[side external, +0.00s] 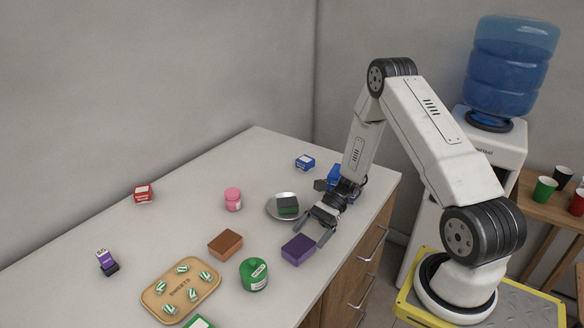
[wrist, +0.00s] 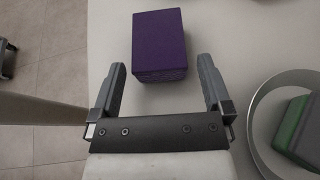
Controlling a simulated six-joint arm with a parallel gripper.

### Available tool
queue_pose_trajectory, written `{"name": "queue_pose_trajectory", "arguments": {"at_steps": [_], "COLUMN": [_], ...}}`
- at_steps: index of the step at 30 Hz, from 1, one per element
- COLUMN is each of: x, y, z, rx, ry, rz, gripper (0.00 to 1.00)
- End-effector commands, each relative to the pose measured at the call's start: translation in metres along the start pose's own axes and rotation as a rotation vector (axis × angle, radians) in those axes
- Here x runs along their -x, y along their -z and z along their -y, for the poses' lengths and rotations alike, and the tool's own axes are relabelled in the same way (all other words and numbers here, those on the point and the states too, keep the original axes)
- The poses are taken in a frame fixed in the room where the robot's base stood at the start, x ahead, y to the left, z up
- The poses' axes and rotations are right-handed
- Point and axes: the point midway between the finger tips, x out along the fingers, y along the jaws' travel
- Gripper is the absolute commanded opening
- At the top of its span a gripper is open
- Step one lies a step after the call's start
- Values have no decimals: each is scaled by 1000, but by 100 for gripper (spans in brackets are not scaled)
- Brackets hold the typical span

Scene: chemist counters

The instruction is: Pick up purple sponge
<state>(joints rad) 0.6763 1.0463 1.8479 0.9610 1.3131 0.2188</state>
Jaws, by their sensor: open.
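The purple sponge (side external: 298,249) is a small block lying on the light counter, near its front edge. In the wrist view the purple sponge (wrist: 160,44) lies just ahead of my fingertips, roughly centred between them. My gripper (side external: 312,229) is low over the counter, beside the sponge on its upper right side. In the wrist view my gripper (wrist: 163,72) has its fingers spread wide with nothing between them. The fingers appear apart from the sponge.
A metal dish (side external: 273,208) holding a green and dark sponge (side external: 288,205) stands close to my gripper. A brown block (side external: 225,244), a green jar (side external: 254,274), a pink jar (side external: 233,199) and a sweets tray (side external: 157,305) stand farther left. The counter's front edge is near.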

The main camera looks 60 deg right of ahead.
Motion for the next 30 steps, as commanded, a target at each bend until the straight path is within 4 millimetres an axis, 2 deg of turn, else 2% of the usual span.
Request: {"name": "queue_pose_trajectory", "arguments": {"at_steps": [5, 15, 30], "x": [-10, -46, -51], "y": [-1, -4, -4], "z": [-1, -2, -2], "rx": [0, -1, 0], "ry": [-3, -4, -1], "rz": [1, -1, -2], "gripper": [100, 100, 100]}}
